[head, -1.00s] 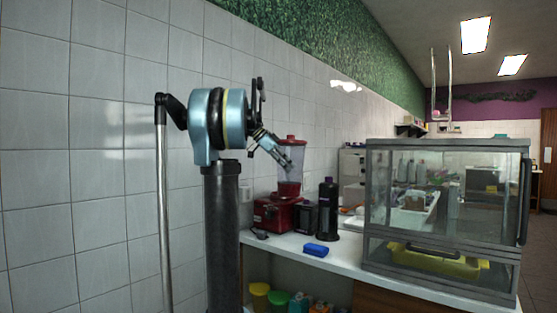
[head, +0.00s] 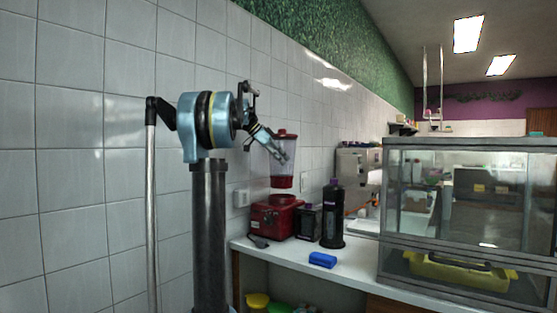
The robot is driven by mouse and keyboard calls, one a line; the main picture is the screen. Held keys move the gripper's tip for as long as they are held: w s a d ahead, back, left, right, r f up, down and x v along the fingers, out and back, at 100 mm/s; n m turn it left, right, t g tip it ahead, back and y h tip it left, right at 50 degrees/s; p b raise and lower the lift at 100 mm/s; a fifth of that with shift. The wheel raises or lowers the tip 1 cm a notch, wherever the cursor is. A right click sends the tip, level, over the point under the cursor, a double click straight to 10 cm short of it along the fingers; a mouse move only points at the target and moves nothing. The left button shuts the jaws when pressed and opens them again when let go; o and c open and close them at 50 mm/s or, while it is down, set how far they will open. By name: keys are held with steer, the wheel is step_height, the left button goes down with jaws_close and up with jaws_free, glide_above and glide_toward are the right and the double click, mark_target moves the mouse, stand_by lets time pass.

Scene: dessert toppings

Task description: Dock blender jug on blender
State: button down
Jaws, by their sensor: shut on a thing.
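The blender jug (head: 284,168) is clear with a red lid and a red bottom collar. It hangs upright in the air, just above the red blender base (head: 275,217). A small gap shows between the jug's collar and the base's top. My gripper (head: 279,154) comes in from the upper left and is shut on the jug, near its upper part. The far finger and the exact grip are too small to make out. The blender base stands on the white counter near the tiled wall.
Right of the base stand a small black appliance (head: 308,222) and a tall black bottle (head: 332,215) with a purple top. A blue block (head: 322,260) lies in front. A glass display case (head: 470,215) fills the right side.

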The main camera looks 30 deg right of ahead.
mark_target(282, 168)
steer(key=shift+f, duration=2.6)
steer(key=shift+s+d+f, duration=0.1)
steer(key=shift+s+f, duration=0.05)
steer(key=shift+f, duration=0.4)
steer(key=c, duration=1.8)
jaws_free()
steer(key=shift+c, duration=0.2)
